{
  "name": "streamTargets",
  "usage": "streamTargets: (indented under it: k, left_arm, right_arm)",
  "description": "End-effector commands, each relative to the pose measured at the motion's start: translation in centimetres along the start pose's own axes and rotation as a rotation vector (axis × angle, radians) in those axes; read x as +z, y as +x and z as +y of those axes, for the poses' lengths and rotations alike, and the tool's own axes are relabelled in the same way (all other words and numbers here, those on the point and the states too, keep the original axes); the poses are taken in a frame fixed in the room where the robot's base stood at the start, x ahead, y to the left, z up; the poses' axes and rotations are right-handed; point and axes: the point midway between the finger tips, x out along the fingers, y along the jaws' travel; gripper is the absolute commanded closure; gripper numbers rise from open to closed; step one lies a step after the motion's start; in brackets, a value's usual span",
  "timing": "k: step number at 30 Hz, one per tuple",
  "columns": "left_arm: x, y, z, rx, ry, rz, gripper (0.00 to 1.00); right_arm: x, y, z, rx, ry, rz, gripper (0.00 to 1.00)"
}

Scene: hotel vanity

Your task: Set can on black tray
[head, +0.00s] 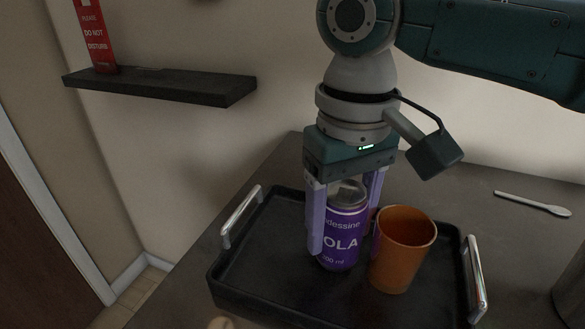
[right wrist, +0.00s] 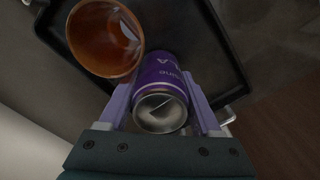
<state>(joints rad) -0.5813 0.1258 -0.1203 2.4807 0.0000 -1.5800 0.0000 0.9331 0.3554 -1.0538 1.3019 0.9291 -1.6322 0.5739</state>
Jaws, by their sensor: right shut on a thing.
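A purple cola can (head: 342,233) is upright over the black tray (head: 262,262), left of an orange cup. My right gripper (head: 345,240) points down and is shut on the can, one finger on each side. In the right wrist view the can (right wrist: 162,80) sits between the fingers (right wrist: 165,95), its silver top toward the camera. The can's base appears at the tray floor, but I cannot tell whether it touches. The tray also shows in the right wrist view (right wrist: 222,50). My left gripper is not in view.
The orange cup (head: 402,250) stands on the tray close beside the can. The tray has metal handles at its left (head: 240,216) and right (head: 475,278). A white toothbrush-like item (head: 532,203) lies on the dark counter at right. A black wall shelf (head: 160,87) holds a red sign (head: 95,35).

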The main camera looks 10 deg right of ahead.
Motion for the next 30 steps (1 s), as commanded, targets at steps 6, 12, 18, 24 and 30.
streamTargets:
  k: [6,12,18,24,30]
  left_arm:
    - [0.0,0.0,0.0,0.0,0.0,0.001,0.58]
    - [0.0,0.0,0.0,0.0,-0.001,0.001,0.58]
    - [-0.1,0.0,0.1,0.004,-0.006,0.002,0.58]
    - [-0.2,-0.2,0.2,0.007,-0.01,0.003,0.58]
    - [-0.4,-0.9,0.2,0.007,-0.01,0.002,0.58]
  right_arm:
    - [0.0,0.2,0.0,0.0,0.001,0.001,0.33]
    - [0.0,0.2,0.0,0.0,0.0,0.001,0.1]
    - [0.0,0.2,0.0,0.0,0.0,0.001,0.05]
    - [-0.1,-0.7,0.0,0.0,-0.001,0.002,0.05]
    - [-0.1,-4.7,0.0,-0.001,-0.001,0.005,0.05]
